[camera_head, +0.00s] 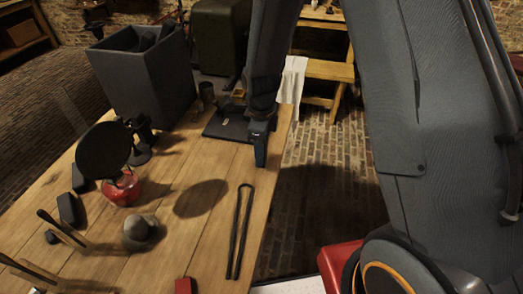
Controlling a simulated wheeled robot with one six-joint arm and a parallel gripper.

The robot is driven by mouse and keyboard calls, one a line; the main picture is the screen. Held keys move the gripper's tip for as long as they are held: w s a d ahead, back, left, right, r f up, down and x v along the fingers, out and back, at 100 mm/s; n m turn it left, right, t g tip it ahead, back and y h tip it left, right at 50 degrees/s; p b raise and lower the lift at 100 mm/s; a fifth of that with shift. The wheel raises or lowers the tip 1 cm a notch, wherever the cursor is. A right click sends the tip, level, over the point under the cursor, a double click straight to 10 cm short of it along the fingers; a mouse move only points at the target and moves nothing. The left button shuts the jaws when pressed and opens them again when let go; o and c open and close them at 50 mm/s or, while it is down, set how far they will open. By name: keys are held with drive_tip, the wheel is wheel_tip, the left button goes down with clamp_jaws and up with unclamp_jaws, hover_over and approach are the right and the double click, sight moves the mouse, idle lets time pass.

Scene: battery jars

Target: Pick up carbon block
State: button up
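Dark, block-like pieces that look like carbon blocks lie at the left edge of the wooden table: one longer rounded block (68,210) and a smaller block (80,179) behind it. I cannot tell which is the task's carbon block. More dark lumps (152,38) show inside the tall grey bin (150,85) at the back. My gripper (261,158) points down above the table's right side, in front of a dark flat plate (228,128). It is well to the right of the blocks. Its fingers are seen edge-on, so their opening is unclear. I see nothing held in it.
A black disc (103,150) stands over a red base (122,188), near the blocks. A grey rounded lump (138,230), dark tongs (240,230) and a red piece (185,286) lie nearer. The table's right edge drops to a brick floor (325,150).

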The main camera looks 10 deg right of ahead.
drive_tip(key=c, duration=0.8)
drive_tip(key=shift+r, duration=0.15)
